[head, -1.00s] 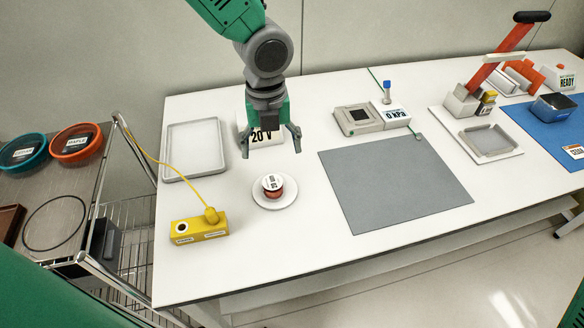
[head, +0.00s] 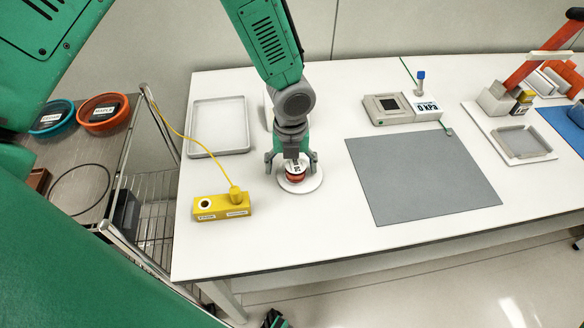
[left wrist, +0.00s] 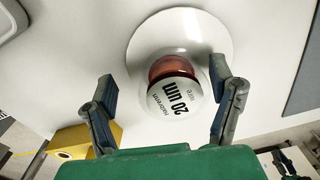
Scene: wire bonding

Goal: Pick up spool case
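The spool case (head: 295,171) is a small round case with a white labelled top and a red-brown body. It sits on a white round dish (head: 314,183) on the table. In the left wrist view the case (left wrist: 174,88) shows its label, reading "20 um". My left gripper (head: 291,164) is lowered over the case, one finger on each side. In the left wrist view the fingers (left wrist: 164,102) are spread wide, with a gap between each finger and the case. My right gripper is not clearly seen.
A yellow block (head: 221,207) with a cable stands left of the dish. A grey tray (head: 218,126) lies behind it. A grey mat (head: 422,180) lies to the right, with a gauge box (head: 388,109) behind it. Orange and teal bowls (head: 103,112) stand on a cart at far left.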

